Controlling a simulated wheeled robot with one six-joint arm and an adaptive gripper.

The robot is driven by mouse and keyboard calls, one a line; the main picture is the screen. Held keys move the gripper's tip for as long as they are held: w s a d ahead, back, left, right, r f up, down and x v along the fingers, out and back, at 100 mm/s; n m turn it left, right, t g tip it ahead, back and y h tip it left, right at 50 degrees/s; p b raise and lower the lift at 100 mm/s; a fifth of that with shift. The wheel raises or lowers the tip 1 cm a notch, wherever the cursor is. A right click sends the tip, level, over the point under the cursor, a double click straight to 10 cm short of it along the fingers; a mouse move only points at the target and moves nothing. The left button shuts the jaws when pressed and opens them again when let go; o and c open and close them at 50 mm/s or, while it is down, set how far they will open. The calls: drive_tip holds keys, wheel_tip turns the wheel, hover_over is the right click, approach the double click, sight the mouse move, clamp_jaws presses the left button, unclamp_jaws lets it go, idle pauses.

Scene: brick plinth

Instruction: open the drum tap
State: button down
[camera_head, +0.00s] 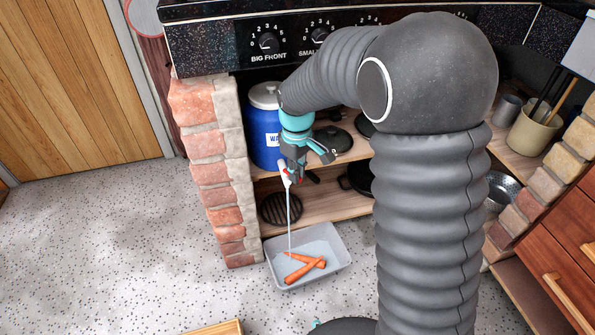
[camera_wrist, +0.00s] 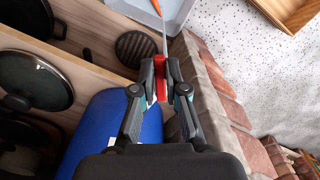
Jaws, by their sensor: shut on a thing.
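The blue drum (camera_head: 262,138) with a pale lid stands on the upper shelf under the cooker panel, left of my arm. Its white tap (camera_head: 284,172) sticks out at the front low edge. My gripper (camera_head: 292,174) is at the tap. In the wrist view, my gripper (camera_wrist: 160,72) is shut on the tap's red lever (camera_wrist: 159,78), one finger on each side. A thin pale stream (camera_head: 289,220) runs from the tap down into a grey basin (camera_head: 337,270). The fingers hide part of the tap.
Orange carrots (camera_head: 305,270) lie in the basin on the speckled floor. A brick pillar (camera_head: 218,170) stands close left of the drum. Pan lids (camera_head: 333,141) and a black grate (camera_head: 281,208) sit on the shelves. Open floor lies to the left.

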drive_tip(key=c, duration=1.2)
unclamp_jaws()
drive_tip(key=shift+r, duration=0.1)
wheel_tip(320, 180, up, 12)
